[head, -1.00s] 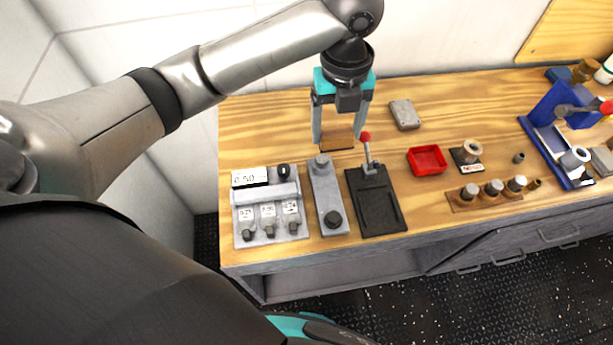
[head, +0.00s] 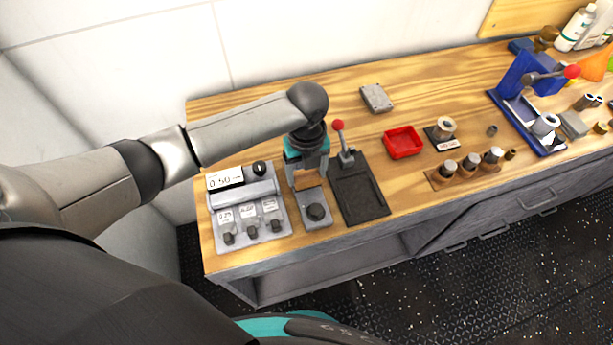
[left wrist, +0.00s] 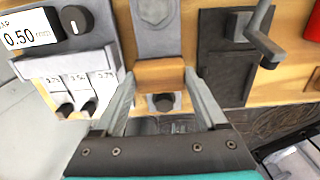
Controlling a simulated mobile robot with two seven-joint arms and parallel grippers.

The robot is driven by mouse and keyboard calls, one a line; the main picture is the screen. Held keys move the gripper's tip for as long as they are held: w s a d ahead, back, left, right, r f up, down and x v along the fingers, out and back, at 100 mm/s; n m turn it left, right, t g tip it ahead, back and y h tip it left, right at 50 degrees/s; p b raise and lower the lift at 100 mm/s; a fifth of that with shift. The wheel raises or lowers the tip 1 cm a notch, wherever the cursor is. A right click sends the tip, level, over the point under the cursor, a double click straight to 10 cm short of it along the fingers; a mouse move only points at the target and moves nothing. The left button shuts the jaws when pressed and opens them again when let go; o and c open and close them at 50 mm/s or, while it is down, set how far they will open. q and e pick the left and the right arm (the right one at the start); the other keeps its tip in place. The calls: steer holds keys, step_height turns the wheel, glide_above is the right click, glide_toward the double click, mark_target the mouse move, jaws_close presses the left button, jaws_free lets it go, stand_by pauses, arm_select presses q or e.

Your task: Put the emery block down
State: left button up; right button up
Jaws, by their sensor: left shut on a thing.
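The emery block, an orange-brown block (head: 304,184), is between the fingers of my left gripper (head: 307,182). The left gripper is shut on it, one finger at each end, as the left wrist view shows with the block (left wrist: 160,73) and the gripper (left wrist: 161,90). The block is over a narrow grey fixture (head: 314,222) with a black round knob, and covers part of it. I cannot tell whether the block touches the fixture. My right gripper is not in view.
Left of the fixture is a grey control box (head: 247,208) with a display reading 0.50. Right of it is a black lever plate (head: 358,190) with a red-knobbed handle. A red tray (head: 403,142) and a grey slab (head: 376,97) are farther off. Bare wood lies behind the tools.

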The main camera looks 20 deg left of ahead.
mark_target(307, 175)
arm_select(q)
step_height(307, 175, down, 2)
steer(key=shift+f, duration=0.15)
steer(key=o, duration=1.3)
step_height(307, 175, up, 12)
steer(key=shift+r+p, duration=0.15)
steer(key=shift+p, duration=0.65)
